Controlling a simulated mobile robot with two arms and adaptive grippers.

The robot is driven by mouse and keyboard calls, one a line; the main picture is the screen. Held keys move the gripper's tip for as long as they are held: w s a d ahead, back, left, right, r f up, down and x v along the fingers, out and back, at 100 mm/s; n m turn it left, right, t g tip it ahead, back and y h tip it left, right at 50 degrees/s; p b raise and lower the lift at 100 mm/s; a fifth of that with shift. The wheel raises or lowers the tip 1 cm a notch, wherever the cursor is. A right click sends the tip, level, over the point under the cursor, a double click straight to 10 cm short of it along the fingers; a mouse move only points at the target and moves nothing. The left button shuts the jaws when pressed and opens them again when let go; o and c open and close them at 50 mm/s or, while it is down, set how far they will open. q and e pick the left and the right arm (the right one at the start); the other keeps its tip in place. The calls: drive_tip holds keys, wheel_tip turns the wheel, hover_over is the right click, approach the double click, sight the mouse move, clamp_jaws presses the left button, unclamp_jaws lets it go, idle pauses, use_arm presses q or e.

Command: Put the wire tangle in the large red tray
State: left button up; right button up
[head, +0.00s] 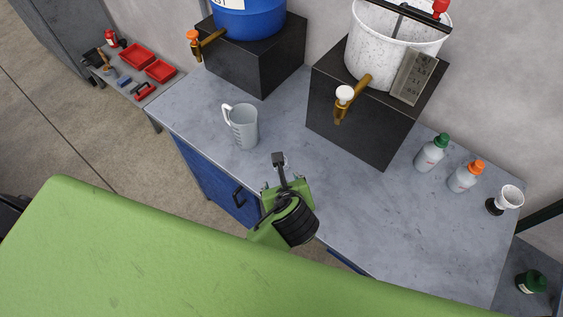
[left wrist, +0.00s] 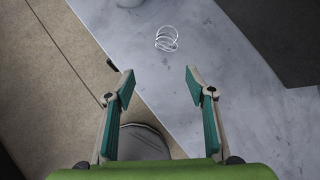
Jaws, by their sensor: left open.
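The wire tangle (left wrist: 166,38) is a small loose coil of thin pale wire lying on the grey worktop, near its front edge. In the head view, my arm hides most of it. My left gripper (left wrist: 160,82) is open and empty, with its fingers above the worktop edge and pointing toward the tangle, apart from it. Two red trays lie on a low side bench at the far left in the head view. The larger one (head: 138,56) is behind the smaller one (head: 160,71). My right gripper is not in view.
A clear measuring jug (head: 242,126) stands on the worktop (head: 350,215) left of the tangle. Black blocks carry a blue barrel (head: 248,20) and a white bucket (head: 385,50). Bottles (head: 432,153) stand at the right. Tools lie beside the trays. The worktop middle is clear.

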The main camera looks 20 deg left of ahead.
use_arm(q)
drive_tip(key=w+f, duration=0.1)
drive_tip(key=w, duration=0.1)
drive_tip(key=w+a+f+m, duration=0.1)
drive_tip(key=w, duration=0.1)
drive_tip(key=w+f+m+p, duration=0.1)
drive_tip(key=w, duration=0.1)
drive_tip(key=shift+a+f+t, duration=0.35)
drive_tip(key=shift+a+t, duration=0.05)
drive_tip(key=shift+w+r+p+x, duration=0.1)
drive_tip(key=shift+p+x, duration=0.3)
drive_tip(key=shift+x, duration=0.8)
drive_tip(key=shift+w+r+p+x, duration=0.1)
drive_tip(key=shift+p+x, duration=0.25)
drive_tip(key=shift+x, duration=0.85)
drive_tip(key=shift+w+a+f, duration=0.2)
drive_tip(key=shift+w+f, duration=0.1)
drive_tip(key=shift+f, duration=0.15)
drive_tip(key=c, duration=1.1)
drive_tip(key=shift+c, duration=0.4)
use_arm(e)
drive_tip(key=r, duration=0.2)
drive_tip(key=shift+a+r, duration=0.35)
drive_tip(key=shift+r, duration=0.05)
use_arm(q)
drive_tip(key=shift+r, duration=0.1)
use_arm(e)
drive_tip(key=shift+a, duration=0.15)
